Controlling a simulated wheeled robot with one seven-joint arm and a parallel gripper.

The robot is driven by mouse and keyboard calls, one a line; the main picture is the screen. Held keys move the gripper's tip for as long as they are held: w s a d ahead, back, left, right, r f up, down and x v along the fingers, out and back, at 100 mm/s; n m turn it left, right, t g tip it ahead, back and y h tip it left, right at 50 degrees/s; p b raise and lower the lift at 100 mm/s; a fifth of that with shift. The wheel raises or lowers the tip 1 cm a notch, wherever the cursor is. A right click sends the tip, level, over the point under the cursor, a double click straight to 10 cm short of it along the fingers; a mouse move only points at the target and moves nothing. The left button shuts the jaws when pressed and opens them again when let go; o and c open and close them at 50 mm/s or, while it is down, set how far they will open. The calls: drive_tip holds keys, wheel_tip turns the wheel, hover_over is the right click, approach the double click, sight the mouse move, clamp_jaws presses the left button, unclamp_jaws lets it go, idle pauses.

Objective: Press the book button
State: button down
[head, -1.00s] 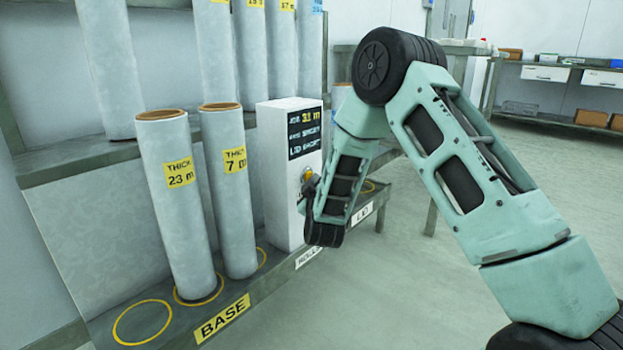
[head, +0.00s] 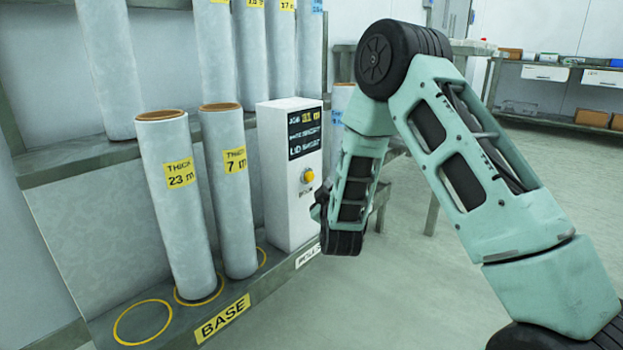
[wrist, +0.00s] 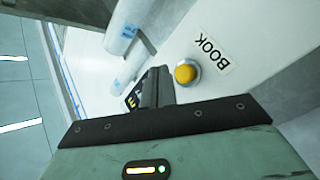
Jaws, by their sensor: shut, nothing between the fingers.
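The book button is a yellow dome (head: 308,176) on the front of a white box (head: 285,200) with a dark display. In the wrist view the yellow button (wrist: 186,73) sits in a grey ring beside a label (wrist: 211,55) reading BOOK. My gripper shows in the wrist view (wrist: 158,72) with its dark fingers together and nothing between them. The fingertips appear beside the button in the picture, apart from it. In the head view my gripper (head: 318,212) is right of and below the button, partly hidden by my wrist.
Two pale rolls labelled THICK, one 23 m (head: 178,205) and one 7 m (head: 229,195), stand on the lower shelf (head: 270,285) left of the box. More rolls stand on the shelf behind. A yellow ring (head: 142,322) at the front left is empty. Open floor lies to the right.

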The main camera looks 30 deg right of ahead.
drive_tip(key=shift+s+d, duration=0.25)
drive_tip(key=shift+s, duration=0.35)
drive_tip(key=shift+s+d, duration=0.2)
drive_tip(key=shift+s, duration=0.4)
drive_tip(key=shift+a, duration=0.1)
drive_tip(key=a+r+g+y+p, duration=0.1)
drive_tip(key=a+r+y+p, duration=0.15)
drive_tip(key=a, duration=0.35)
drive_tip(key=a+r+g+y+p, duration=0.1)
drive_tip(key=a+y, duration=0.3)
drive_tip(key=a, duration=0.3)
drive_tip(key=s+a+r+n+g+y+p, duration=0.1)
drive_tip(key=s+a+r+g+y+p, duration=0.1)
drive_tip(key=s+a+g, duration=0.35)
drive_tip(key=s+a+r+n+g+y+p, duration=0.1)
drive_tip(key=s+a+r+g+y+p, duration=0.15)
drive_tip(key=s+a, duration=0.6)
drive_tip(key=s+a+r+n+g+h+p, duration=0.1)
drive_tip(key=s+r+g+p, duration=0.2)
drive_tip(key=s, duration=0.8)
drive_tip(key=s+a+r+g+h+p, duration=0.1)
drive_tip(key=s+r+g+p, duration=0.15)
drive_tip(key=s, duration=0.85)
wheel_tip(320, 180, up, 39)
drive_tip(key=g+p, duration=0.1)
drive_tip(key=p, duration=3.6)
drive_tip(key=shift+s+d, duration=0.4)
drive_tip(key=shift+s, duration=0.05)
